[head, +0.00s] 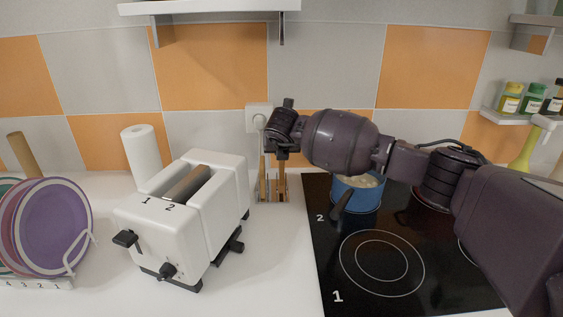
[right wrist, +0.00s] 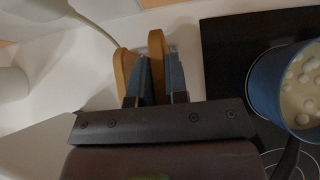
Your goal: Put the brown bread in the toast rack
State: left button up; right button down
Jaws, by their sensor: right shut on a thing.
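My right gripper (head: 277,160) points down over the toast rack (head: 272,198), on the counter between the toaster and the hob. It is shut on a brown bread slice (right wrist: 157,50), upright between the two blue fingers (right wrist: 157,80) in the right wrist view. In the head view the held slice (head: 280,184) is low at the rack's right part; I cannot tell whether it rests in a slot. Another tan slice (right wrist: 122,68) stands upright just left of the fingers; it also shows in the head view (head: 262,186). My left gripper is not in view.
A white toaster (head: 172,240) stands left of the rack. A paper roll (head: 142,152) is behind it, plates (head: 57,225) further left. Right of the rack is the black hob (head: 345,275) with a blue pot (head: 357,197). A wall socket (head: 257,117) is behind my gripper.

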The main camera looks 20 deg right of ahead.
notch_tip(320, 180, down, 4)
jog(key=shift+f, duration=0.1)
jog(key=shift+f, duration=0.15)
jog(key=c, duration=1.1)
grip_release()
